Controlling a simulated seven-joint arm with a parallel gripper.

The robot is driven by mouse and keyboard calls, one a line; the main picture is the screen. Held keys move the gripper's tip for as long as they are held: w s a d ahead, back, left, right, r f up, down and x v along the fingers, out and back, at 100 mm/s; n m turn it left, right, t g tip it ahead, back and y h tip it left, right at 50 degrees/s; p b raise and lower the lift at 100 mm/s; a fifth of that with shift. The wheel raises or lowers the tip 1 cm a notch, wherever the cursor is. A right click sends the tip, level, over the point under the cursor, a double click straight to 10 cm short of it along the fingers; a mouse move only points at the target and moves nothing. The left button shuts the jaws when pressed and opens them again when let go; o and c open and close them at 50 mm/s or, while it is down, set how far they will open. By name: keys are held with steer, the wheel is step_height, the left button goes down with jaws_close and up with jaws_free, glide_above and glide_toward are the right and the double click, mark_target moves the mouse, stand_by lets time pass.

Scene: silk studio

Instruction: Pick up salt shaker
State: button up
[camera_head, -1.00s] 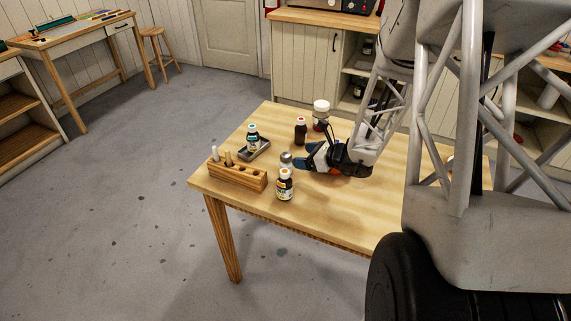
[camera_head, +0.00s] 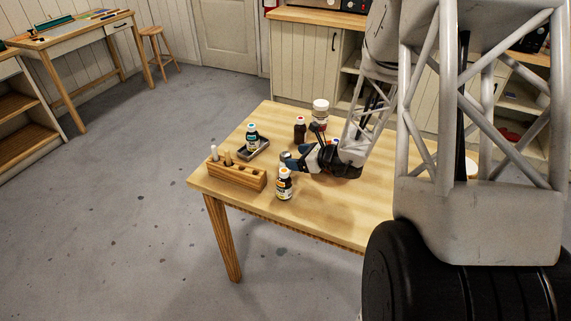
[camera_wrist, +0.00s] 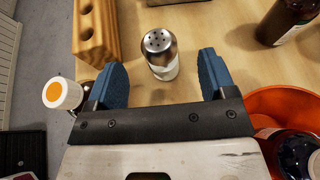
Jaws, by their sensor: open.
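The salt shaker (camera_wrist: 161,54) has a metal top with holes and a pale body. It stands upright on the wooden table in the wrist view, between and just beyond the two blue fingertips of my gripper (camera_wrist: 161,78). The fingers are spread apart with nothing between them that they touch. In the head view my gripper (camera_head: 298,162) is low over the table, close to the shaker (camera_head: 285,156), of which only the top shows beside the fingers and behind a bottle.
An orange-capped bottle (camera_head: 284,184) stands close to the left finger. A wooden rack (camera_head: 237,176) and a tray with a teal-capped bottle (camera_head: 252,138) lie to the left. A dark bottle (camera_head: 300,130) and a white-lidded jar (camera_head: 320,108) stand behind. An orange bowl (camera_wrist: 285,101) is close on the right.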

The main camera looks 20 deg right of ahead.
mark_target(290, 157)
stand_by(0.3)
steer(key=shift+x, duration=2.6)
steer(key=shift+s+f, duration=0.1)
steer(key=shift+f, duration=0.1)
steer(key=c, duration=1.1)
steer(key=shift+r, duration=0.2)
steer(key=shift+r, duration=4.85)
